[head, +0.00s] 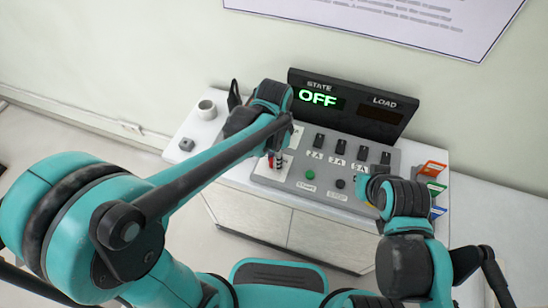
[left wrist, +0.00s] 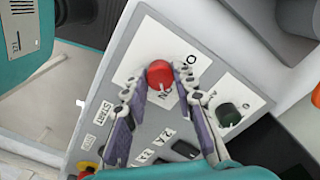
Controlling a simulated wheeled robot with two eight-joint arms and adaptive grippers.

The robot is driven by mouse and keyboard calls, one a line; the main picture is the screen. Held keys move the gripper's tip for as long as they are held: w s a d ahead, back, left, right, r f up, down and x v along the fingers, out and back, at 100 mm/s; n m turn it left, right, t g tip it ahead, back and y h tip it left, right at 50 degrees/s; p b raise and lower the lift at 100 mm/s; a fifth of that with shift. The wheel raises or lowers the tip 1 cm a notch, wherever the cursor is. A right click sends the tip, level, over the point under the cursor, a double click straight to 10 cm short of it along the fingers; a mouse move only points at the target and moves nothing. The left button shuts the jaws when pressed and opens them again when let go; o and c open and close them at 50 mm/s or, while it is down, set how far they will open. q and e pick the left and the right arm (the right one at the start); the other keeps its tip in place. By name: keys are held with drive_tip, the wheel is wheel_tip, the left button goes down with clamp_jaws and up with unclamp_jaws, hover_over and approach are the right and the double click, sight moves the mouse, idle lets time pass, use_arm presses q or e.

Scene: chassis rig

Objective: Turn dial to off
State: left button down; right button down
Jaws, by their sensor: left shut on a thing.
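The dial is a red knob (left wrist: 159,73) on a white plate marked O and ON, at the top middle of the left wrist view. My left gripper (left wrist: 162,84) has its two fingers on either side of the knob and is shut on it. In the head view the left gripper (head: 274,158) reaches down to the left part of the grey control panel (head: 262,172), and the arm hides much of the dial. The state display (head: 317,97) reads OFF in green. My right gripper (head: 368,186) is over the panel's right end; its fingers are not clear.
A green start button (head: 310,174), a black button (head: 340,183) and several dark switches (head: 340,145) are on the panel. A white cup (head: 207,109) and a small grey block (head: 186,144) stand on the left. Coloured cards (head: 433,170) stand at the right.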

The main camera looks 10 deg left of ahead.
use_arm(q)
drive_tip(key=shift+n, duration=0.4)
drive_tip(key=n+p, duration=0.1)
drive_tip(key=n, duration=0.2)
drive_tip(key=n+p, duration=0.1)
drive_tip(key=n, duration=0.3)
drive_tip(key=n+p, duration=0.1)
drive_tip(key=n, duration=0.8)
drive_tip(key=shift+n+p, duration=0.35)
drive_tip(key=shift+n, duration=0.35)
drive_tip(key=c, duration=1.2)
unclamp_jaws()
